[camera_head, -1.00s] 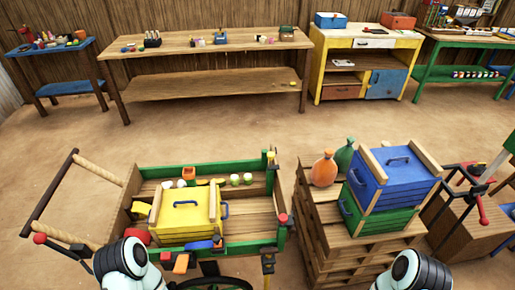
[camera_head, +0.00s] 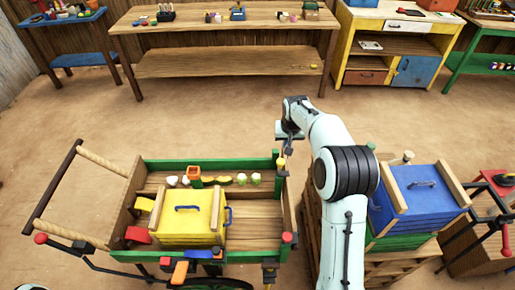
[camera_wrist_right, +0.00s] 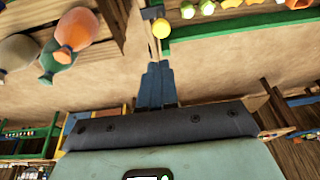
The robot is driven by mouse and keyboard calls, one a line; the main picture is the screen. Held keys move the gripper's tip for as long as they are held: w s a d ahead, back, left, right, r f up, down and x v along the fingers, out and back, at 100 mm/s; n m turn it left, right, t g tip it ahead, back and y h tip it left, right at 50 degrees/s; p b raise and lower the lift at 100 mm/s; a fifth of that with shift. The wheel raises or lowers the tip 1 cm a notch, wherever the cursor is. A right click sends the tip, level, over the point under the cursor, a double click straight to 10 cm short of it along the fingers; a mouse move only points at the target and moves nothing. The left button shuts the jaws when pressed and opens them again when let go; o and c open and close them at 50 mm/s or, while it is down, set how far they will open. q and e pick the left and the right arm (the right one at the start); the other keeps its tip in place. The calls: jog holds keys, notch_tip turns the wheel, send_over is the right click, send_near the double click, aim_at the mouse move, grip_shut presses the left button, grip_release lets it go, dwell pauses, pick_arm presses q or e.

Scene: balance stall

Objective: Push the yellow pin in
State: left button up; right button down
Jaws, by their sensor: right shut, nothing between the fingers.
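The yellow pin (camera_head: 281,163) stands at the far right corner of the cart (camera_head: 262,228), beside a green corner post. In the right wrist view its round yellow head (camera_wrist_right: 161,28) shows just beyond the fingertips. My right gripper (camera_head: 285,151) reaches over from the right and points down at the pin from above. In the right wrist view its dark fingers (camera_wrist_right: 158,64) are together and empty, with a small gap in the picture between their tips and the pin head. How far the pin sits in its hole cannot be told. My left gripper is out of view.
A yellow crate (camera_head: 185,236) stands in the cart, with several small round goods behind it. A blue crate (camera_head: 425,200) is stacked on the right, partly behind my right arm. Open ground lies behind the cart.

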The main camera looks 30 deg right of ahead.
jog(key=p, duration=0.1)
send_near(281, 161)
jog(key=x, duration=0.5)
jog(key=shift+w+d+f, duration=0.1)
jog(key=shift+w+d, duration=0.05)
jog(key=shift+w, duration=0.05)
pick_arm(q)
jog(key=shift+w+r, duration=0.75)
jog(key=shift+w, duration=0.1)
pick_arm(e)
jog(key=shift+f, duration=0.65)
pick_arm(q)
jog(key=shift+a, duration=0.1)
pick_arm(e)
jog(key=shift+f, duration=0.1)
